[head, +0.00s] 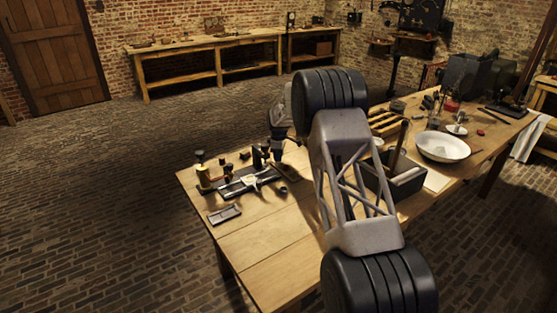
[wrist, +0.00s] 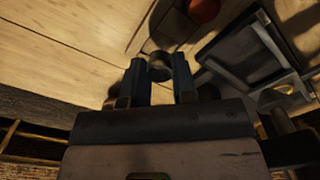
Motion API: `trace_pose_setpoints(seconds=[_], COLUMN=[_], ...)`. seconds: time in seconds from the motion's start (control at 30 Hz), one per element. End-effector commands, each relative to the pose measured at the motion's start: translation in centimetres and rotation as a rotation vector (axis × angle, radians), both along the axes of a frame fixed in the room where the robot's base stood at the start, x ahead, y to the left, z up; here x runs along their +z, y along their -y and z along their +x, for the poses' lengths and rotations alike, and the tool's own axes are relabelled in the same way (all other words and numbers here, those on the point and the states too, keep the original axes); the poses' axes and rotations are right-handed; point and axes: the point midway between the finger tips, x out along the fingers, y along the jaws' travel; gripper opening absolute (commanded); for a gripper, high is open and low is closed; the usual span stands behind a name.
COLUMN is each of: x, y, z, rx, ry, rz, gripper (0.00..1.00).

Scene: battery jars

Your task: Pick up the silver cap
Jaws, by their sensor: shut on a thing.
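In the wrist view my gripper (wrist: 160,70) has its two dark blue fingers closed on the sides of a small round grey metallic piece, the silver cap (wrist: 159,67). The cap sits between the fingertips, with bare wooden tabletop behind it. The cap cannot be made out there. Whether the cap touches the table is unclear.
The wooden table (head: 245,236) has a small dark tray (head: 225,214) near its left edge. Black and brass apparatus (head: 240,182) stands left of my gripper. A dark open box (head: 404,183) and white bowl (head: 442,147) are farther right. The wrist view shows a reddish round object (wrist: 204,9).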

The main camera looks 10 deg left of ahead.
Motion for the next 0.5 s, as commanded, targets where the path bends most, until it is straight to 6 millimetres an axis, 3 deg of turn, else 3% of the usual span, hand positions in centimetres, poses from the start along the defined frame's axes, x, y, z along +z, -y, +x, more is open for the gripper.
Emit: trace_pose_setpoints(seconds=[0.3,0.5], x=[4.9,7.1], y=[0.0,0.0], z=[0.0,0.0], rx=[0.000,0.000], ry=[0.001,0.001], rz=[0.000,0.000], gripper=[0.04,0.04])
